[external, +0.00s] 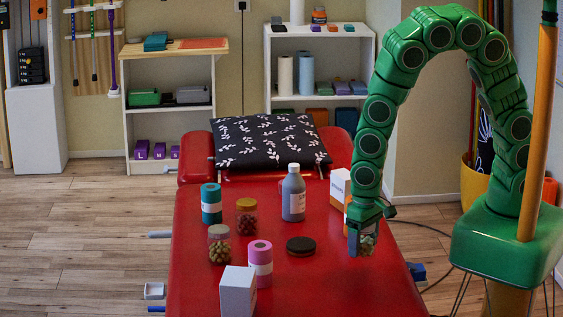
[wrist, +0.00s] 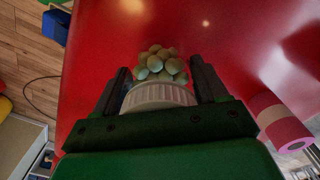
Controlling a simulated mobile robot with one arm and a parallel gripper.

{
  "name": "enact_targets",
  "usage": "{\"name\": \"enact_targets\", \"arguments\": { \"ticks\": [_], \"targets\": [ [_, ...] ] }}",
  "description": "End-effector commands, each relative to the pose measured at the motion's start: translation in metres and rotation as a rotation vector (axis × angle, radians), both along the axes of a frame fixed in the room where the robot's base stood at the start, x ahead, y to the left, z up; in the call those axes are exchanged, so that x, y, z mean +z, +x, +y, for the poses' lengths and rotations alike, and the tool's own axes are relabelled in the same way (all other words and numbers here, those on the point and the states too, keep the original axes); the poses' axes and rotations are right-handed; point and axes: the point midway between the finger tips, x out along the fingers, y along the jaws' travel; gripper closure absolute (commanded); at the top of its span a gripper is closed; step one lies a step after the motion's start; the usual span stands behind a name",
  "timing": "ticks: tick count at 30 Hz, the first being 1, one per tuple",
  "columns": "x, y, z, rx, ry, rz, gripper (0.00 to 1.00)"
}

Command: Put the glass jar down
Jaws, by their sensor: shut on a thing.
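My gripper (external: 362,240) is over the right side of the red treatment table (external: 322,290), pointing down. It is shut on a small glass jar (external: 368,244), mostly hidden by the fingers in the external view. In the wrist view the jar's ribbed pale lid (wrist: 158,96) sits between the two dark fingers, with greenish balls (wrist: 161,65) showing beyond it. The jar is at or close above the red surface; I cannot tell whether it touches.
Left of my gripper are a black disc (external: 300,246), a pink roll (external: 260,262), a white box (external: 238,291), a grey bottle (external: 293,193), a teal roll (external: 211,204) and two other jars (external: 246,217) (external: 219,246). A white-orange box (external: 340,186) stands just behind. The table's front right is clear.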

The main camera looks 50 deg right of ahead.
Motion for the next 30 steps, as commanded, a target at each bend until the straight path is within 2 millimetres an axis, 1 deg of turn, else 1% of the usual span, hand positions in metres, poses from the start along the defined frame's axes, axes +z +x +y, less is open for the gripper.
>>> {"name": "enact_targets", "arguments": {
  "ticks": [1,3,7,10,14,17,20,23,24,30],
  "targets": [
    [0.008,0.001,0.001,0.0,0.004,-0.004,0.69],
    [0.018,0.001,0.001,0.0,0.003,-0.003,0.69],
    [0.034,0.001,0.001,0.001,0.003,-0.005,0.69],
    [0.041,0.001,0.001,0.001,0.003,-0.003,0.69],
    [0.046,0.0,0.001,0.0,0.001,0.0,0.69],
    [0.049,0.002,0.007,0.001,0.002,-0.001,0.69],
    [0.054,0.007,0.02,0.004,0.003,-0.004,0.69],
    [0.062,0.012,0.039,0.007,0.002,-0.004,0.69],
    [0.066,0.014,0.049,0.008,0.004,-0.005,0.69],
    [0.088,0.023,0.093,0.014,0.004,-0.005,0.69]
  ]
}}
